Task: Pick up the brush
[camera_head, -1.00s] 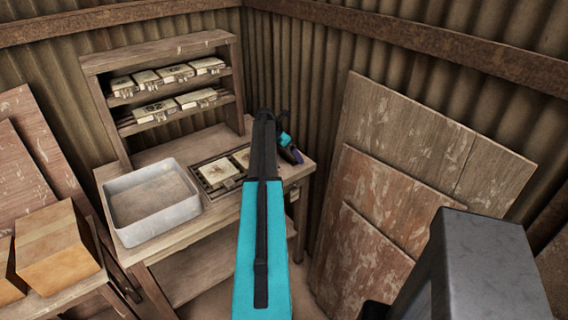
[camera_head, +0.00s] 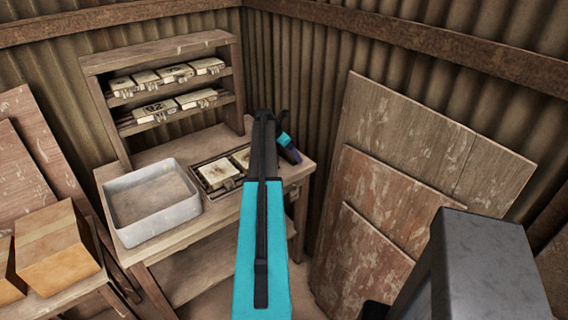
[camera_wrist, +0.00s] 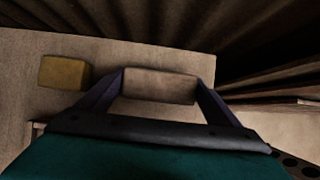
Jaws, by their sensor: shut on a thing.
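In the wrist view, a tan-brown block, which I take to be the brush (camera_wrist: 160,87), sits between the two dark fingers of my gripper (camera_wrist: 160,80). The fingers are shut on its two ends. It is over the light worktop, and I cannot tell whether it still touches it. In the head view, my gripper (camera_head: 289,151) is at the right end of the wooden workbench (camera_head: 160,152), partly behind my arm. The brush is hidden there.
A yellow-brown block (camera_wrist: 65,73) lies left of the brush in the wrist view. On the bench stand a grey tray (camera_head: 150,230) and a dark frame with tiles (camera_head: 217,172). A shelf (camera_head: 160,50) holds several tiles. Boards (camera_head: 430,140) lean on the right wall.

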